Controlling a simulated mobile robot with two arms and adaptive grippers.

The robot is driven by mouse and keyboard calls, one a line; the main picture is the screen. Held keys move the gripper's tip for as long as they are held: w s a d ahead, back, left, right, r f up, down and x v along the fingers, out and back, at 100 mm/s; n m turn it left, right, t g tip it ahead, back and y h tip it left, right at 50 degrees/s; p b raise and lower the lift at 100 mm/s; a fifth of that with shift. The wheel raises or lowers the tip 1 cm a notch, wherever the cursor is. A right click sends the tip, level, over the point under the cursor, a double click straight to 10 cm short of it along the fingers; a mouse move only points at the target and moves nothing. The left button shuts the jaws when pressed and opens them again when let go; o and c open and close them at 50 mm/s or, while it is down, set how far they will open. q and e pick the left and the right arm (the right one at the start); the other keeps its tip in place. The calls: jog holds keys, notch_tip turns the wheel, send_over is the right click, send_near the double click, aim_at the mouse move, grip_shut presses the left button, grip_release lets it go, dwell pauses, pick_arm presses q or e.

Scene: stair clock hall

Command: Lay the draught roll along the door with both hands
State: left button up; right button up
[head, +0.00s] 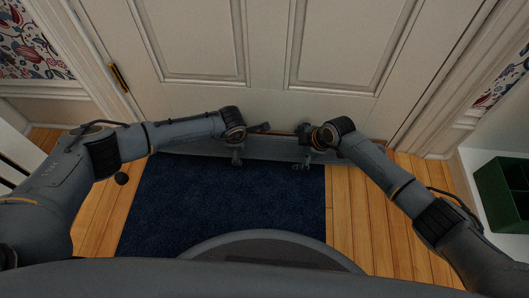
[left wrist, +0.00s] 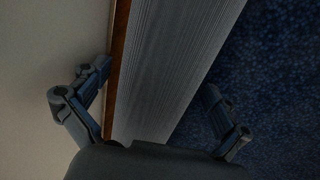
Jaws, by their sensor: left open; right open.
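The draught roll (head: 270,150) is a long grey bolster at the foot of the pale door (head: 270,60). It lies along the door, partly hidden by my arms. In the left wrist view the ribbed grey roll (left wrist: 172,65) runs between my left fingers, with a thin brown strip between it and the pale door surface. My left gripper (head: 250,143) is open, with one finger on each side of the roll; it also shows in the left wrist view (left wrist: 153,98). My right gripper (head: 302,150) is open at the roll, right of the left one. Contact cannot be told.
A dark blue mat (head: 220,205) lies on the wooden floor (head: 350,220) in front of the door. A green box (head: 503,195) stands on a white surface at the right. White door trim (head: 435,90) borders the right side. Bare floor shows on both sides of the mat.

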pick_arm(q)
jog(key=shift+r, duration=0.15)
pick_arm(e)
jog(key=shift+s+d+r, duration=0.1)
jog(key=shift+d+r, duration=0.1)
jog(key=shift+r, duration=0.3)
pick_arm(q)
jog(key=v, duration=1.1)
jog(key=shift+s+r, duration=0.15)
jog(key=shift+r, duration=0.2)
pick_arm(e)
jog(key=v, duration=1.1)
jog(key=shift+s, duration=0.1)
